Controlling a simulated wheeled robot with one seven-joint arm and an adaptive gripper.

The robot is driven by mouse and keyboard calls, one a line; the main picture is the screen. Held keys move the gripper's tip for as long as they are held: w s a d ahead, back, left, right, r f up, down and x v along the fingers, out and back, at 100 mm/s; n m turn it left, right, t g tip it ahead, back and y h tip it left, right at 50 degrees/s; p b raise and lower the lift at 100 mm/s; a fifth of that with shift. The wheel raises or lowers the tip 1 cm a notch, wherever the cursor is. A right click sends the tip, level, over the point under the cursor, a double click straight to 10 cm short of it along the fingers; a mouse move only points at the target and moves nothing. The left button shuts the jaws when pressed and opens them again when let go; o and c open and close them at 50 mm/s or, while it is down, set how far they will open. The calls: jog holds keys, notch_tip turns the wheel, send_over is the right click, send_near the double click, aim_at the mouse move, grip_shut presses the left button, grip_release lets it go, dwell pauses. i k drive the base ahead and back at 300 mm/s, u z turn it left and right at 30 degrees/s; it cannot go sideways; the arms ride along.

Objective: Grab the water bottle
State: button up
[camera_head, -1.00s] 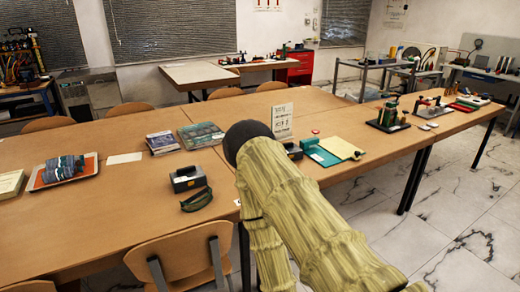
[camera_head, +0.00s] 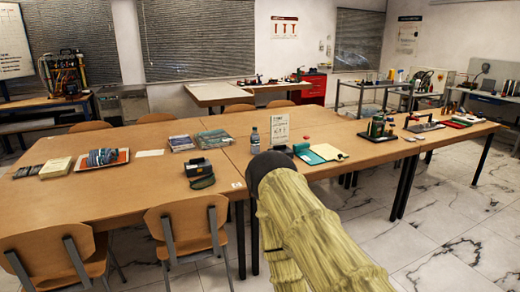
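A small water bottle (camera_head: 255,141) with a dark cap and a blue label stands upright on the long wooden table (camera_head: 120,192). It is just left of a white printed sign (camera_head: 279,130). Its lower end is close above the dark rounded end of my arm in the picture, and I cannot tell whether part of it is hidden. My arm, in a yellowish cover, reaches up from the lower right. My gripper's fingers do not show.
A black box (camera_head: 198,167), books (camera_head: 214,139), a tray (camera_head: 103,159) and a green folder (camera_head: 318,153) lie on the table. Chairs (camera_head: 187,234) stand at its near side. Marble floor (camera_head: 400,245) is open at the right.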

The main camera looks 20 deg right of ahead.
aim_at(255, 138)
jog(key=z, duration=0.6)
jog(key=i, duration=0.4)
jog(key=z, duration=0.75)
jog(key=i, duration=1.4)
jog(key=u, duration=0.5)
